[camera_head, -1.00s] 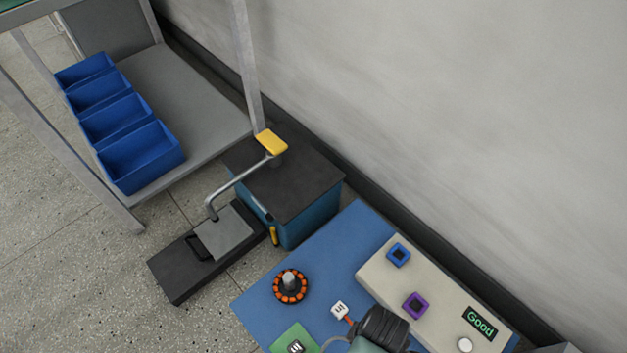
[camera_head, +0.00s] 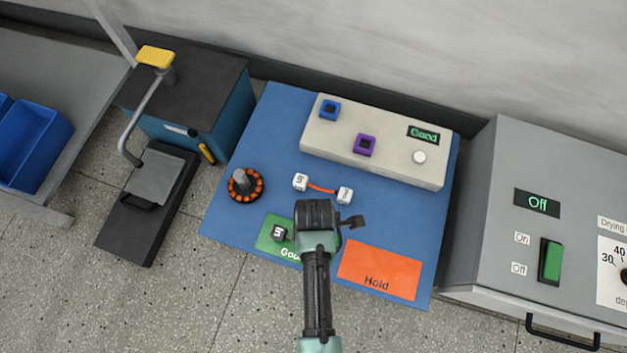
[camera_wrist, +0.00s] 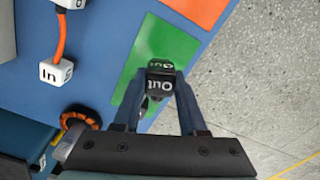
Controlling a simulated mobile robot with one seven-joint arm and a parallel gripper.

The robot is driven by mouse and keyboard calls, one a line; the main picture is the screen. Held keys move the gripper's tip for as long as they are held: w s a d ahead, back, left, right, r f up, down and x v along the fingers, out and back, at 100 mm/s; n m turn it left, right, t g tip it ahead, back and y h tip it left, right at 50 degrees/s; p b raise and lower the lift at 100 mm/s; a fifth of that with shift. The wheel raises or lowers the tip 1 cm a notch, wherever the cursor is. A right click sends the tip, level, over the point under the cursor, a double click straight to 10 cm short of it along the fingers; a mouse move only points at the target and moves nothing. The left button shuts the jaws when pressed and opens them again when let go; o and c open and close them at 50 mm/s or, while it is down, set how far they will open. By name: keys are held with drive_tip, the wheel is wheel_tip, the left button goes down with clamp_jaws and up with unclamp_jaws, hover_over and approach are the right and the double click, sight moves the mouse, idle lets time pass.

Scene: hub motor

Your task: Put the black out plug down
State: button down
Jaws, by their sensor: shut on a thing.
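My gripper (camera_wrist: 160,82) is shut on the black out plug (camera_wrist: 158,72), whose face reads "Out" in the wrist view. In that view the plug sits in front of the green pad (camera_wrist: 152,45); I cannot tell whether it touches it. In the head view my gripper (camera_head: 317,216) is over the right part of the green "Good" pad (camera_head: 268,243) and hides the held plug.
On the blue mat (camera_head: 390,215) are an orange "Hold" pad (camera_head: 380,268), white plugs (camera_head: 300,181) on an orange cord, a hub motor (camera_head: 245,186) and a beige tester (camera_head: 385,160) reading "Good". A grey dryer (camera_head: 500,240) stands right, a pedal press (camera_head: 150,180) left.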

drive_tip(key=shift+f+b, duration=1.3)
drive_tip(key=shift+f, duration=0.7)
drive_tip(key=shift+r, duration=0.1)
drive_tip(key=shift+c, duration=2.3)
unclamp_jaws()
